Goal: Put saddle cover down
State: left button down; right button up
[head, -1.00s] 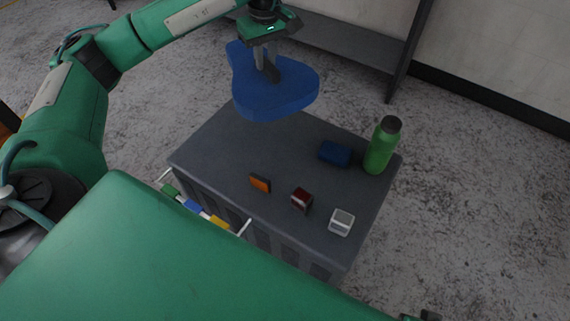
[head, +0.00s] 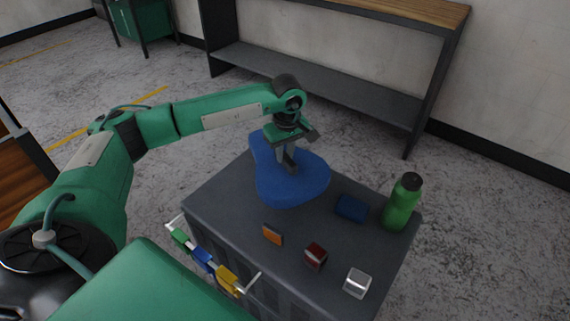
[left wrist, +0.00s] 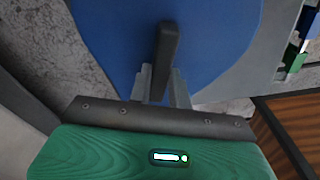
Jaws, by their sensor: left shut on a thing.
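The blue saddle cover (head: 300,186) is at the far left part of the grey crate-like stand's top (head: 215,205) in the head view. My left gripper (head: 289,166) is above it and shut on it, fingers pointing down. The cover looks at or very near the top surface; I cannot tell whether it touches all along. In the left wrist view the saddle cover (left wrist: 110,40) fills much of the picture, with the gripper's fingers (left wrist: 163,75) against it. My right gripper is not in view.
On the same top are a green bottle (head: 402,203), a dark blue block (head: 351,208), an orange item (head: 272,234), a dark red item (head: 316,256) and a silver-white box (head: 357,283). A rail with coloured pieces (head: 203,257) hangs at the near side. A shelf (head: 320,80) stands behind.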

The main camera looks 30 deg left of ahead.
aim_at(285, 164)
pick_arm(q)
notch_tip(285, 164, down, 4)
jog(key=shift+f, duration=0.2)
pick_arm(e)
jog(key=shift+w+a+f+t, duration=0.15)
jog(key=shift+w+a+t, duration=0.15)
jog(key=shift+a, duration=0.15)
pick_arm(q)
jog(key=shift+f+b, duration=0.1)
jog(key=shift+b, duration=0.2)
jog(key=c, duration=1.3)
grip_release()
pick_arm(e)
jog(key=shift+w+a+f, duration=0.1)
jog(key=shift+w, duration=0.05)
pick_arm(q)
jog(key=shift+r, duration=0.2)
